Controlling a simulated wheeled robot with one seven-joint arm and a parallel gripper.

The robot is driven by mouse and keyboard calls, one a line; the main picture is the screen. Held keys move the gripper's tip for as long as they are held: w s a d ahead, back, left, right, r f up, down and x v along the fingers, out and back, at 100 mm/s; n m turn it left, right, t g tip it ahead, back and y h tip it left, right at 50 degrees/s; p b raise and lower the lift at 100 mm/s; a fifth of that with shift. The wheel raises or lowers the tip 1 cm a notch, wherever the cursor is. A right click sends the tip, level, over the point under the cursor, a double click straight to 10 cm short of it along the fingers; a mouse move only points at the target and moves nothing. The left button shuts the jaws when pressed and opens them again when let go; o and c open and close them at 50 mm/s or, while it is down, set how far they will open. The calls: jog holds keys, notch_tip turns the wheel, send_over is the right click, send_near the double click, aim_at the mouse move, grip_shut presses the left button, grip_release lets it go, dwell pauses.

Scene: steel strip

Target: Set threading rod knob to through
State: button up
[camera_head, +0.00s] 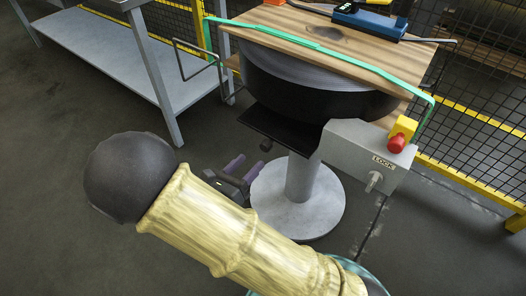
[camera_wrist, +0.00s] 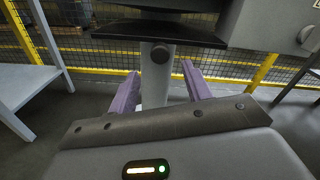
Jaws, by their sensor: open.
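A small dark round knob (camera_head: 266,145) sits under the front of the black plate (camera_head: 275,128) on the machine. It shows in the wrist view (camera_wrist: 160,52) ahead, between and slightly above my finger tips. I take it to be the threading rod knob, but no label on it is readable. A grey lever knob (camera_head: 374,181) sits below a LOCK label on the grey box (camera_head: 350,150). My gripper (camera_head: 247,166), with purple fingers, is open, empty and below the black plate. It also shows in the wrist view (camera_wrist: 160,72), its fingers apart and not visibly touching anything.
The machine's round grey pedestal (camera_head: 300,195) stands just behind my gripper. A wooden board (camera_head: 330,42) with green strip tops the machine. A red emergency button (camera_head: 396,144) is at the right. A grey bench (camera_head: 100,45) stands left; yellow-framed mesh fencing (camera_head: 480,120) is behind.

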aim_at(263, 149)
jog(key=b+x, duration=0.1)
jog(key=x, duration=0.6)
grip_shut()
